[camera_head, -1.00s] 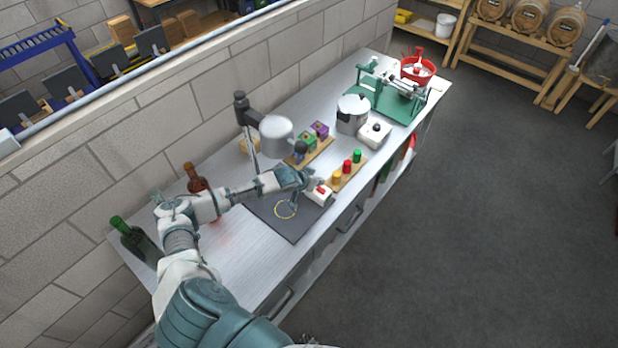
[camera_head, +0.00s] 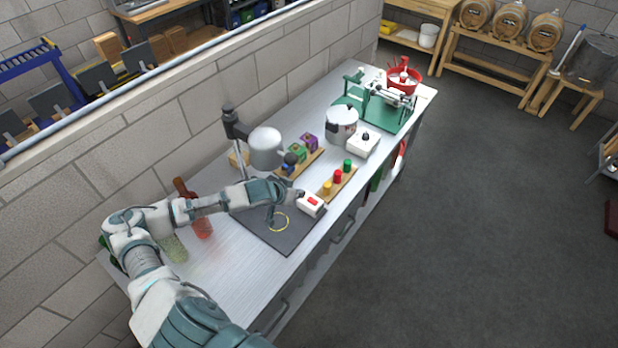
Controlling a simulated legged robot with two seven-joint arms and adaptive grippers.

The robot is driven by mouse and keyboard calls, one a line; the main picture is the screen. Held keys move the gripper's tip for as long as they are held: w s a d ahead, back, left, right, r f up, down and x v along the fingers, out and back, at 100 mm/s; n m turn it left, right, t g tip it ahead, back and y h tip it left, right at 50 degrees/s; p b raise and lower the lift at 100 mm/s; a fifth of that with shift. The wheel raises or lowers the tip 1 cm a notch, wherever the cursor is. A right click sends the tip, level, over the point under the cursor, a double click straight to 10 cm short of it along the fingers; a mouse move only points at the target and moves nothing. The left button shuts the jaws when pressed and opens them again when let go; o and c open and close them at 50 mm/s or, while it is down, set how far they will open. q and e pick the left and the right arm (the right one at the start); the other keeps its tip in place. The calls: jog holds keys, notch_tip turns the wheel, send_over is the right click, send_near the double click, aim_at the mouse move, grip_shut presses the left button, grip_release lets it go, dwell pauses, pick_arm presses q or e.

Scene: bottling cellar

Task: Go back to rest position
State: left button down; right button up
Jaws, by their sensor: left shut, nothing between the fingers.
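My left arm comes in from the lower left and reaches over the metal bench (camera_head: 215,275). A white box with a red button (camera_head: 311,204) stands just right of the gripper. My right gripper is not in view.
Behind the mat are a wooden rack with yellow, red and green pegs (camera_head: 337,177), colored blocks (camera_head: 297,152), a lamp-like device (camera_head: 265,148), a steel pot (camera_head: 341,123) and a green-based machine (camera_head: 380,105). A wall borders the bench's left; open floor (camera_head: 480,220) lies right.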

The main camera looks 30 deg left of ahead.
pick_arm(q)
jog(key=s+d+f+m+g+h, duration=0.1)
jog(key=s+d+f+m, duration=0.1)
jog(key=s+d+f, duration=0.45)
jog(key=s+d+f+m+g, duration=0.1)
jog(key=s+d+f, duration=0.2)
jog(key=d, duration=0.6)
jog(key=s+d+f+n+g+y, duration=0.1)
jog(key=s+f, duration=0.1)
jog(key=s, duration=0.7)
jog(key=s+d+f+g+y, duration=0.1)
jog(key=s+f+g, duration=0.1)
jog(key=s, duration=0.6)
jog(key=s+a+f+g+b, duration=0.1)
jog(key=s+f+b, duration=0.1)
jog(key=f, duration=1.4)
jog(key=s+f+g+b, duration=0.1)
jog(key=s+f, duration=0.2)
jog(key=f, duration=1.3)
jog(key=s+a+f+b, duration=0.2)
jog(key=s+a+f, duration=0.1)
jog(key=s+f, duration=1.3)
jog(key=shift+g+y, duration=0.4)
